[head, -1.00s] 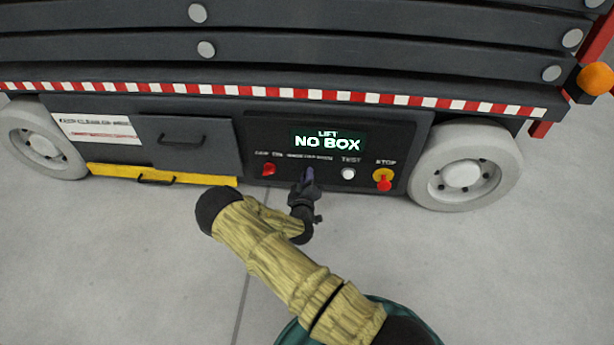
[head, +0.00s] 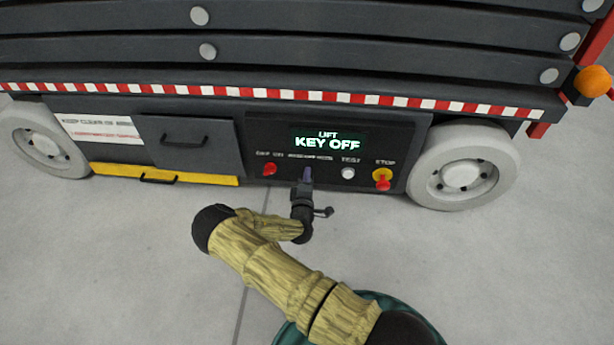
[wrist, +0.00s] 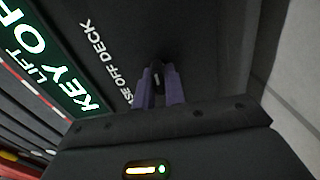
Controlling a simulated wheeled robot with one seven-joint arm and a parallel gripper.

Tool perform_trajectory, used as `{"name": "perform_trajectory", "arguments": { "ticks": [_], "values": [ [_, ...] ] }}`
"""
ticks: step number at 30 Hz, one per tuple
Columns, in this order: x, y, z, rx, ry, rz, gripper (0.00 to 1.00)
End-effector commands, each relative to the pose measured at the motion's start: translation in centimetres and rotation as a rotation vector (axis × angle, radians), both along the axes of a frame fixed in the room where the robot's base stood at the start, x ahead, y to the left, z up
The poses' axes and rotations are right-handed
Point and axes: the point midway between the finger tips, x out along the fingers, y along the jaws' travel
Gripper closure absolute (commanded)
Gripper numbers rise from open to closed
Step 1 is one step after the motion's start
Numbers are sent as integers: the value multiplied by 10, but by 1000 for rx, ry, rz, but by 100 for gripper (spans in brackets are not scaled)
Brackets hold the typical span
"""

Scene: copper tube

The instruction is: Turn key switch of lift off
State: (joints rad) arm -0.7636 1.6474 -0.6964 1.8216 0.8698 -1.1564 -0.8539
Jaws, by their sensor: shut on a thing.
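The lift's control panel (head: 400,140) is on the dark side of the lift between its two wheels. Its display (head: 328,141) reads "LIFT KEY OFF", and it also shows in the wrist view (wrist: 50,75). My gripper (head: 307,174) is at the panel just below the display, with its purple fingers pointing into the panel. In the wrist view my gripper (wrist: 159,85) is shut on the key switch (wrist: 157,76), a small dark piece between the fingertips. Lettering ending in "OFF DECK" is beside it. Most of the key switch is hidden by the fingers.
A red switch (head: 270,170) is left of my gripper. A white test button (head: 348,173) and a red stop button (head: 383,184) on yellow are to its right. The grey floor (head: 120,270) in front is clear.

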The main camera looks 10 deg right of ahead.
Motion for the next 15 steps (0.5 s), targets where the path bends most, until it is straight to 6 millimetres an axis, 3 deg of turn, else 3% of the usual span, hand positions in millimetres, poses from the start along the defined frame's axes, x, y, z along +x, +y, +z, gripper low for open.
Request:
{"name": "perform_trajectory", "arguments": {
  "ticks": [15],
  "values": [
    [-1, 0, -2, -54, 23, -1, 100]
  ]
}}
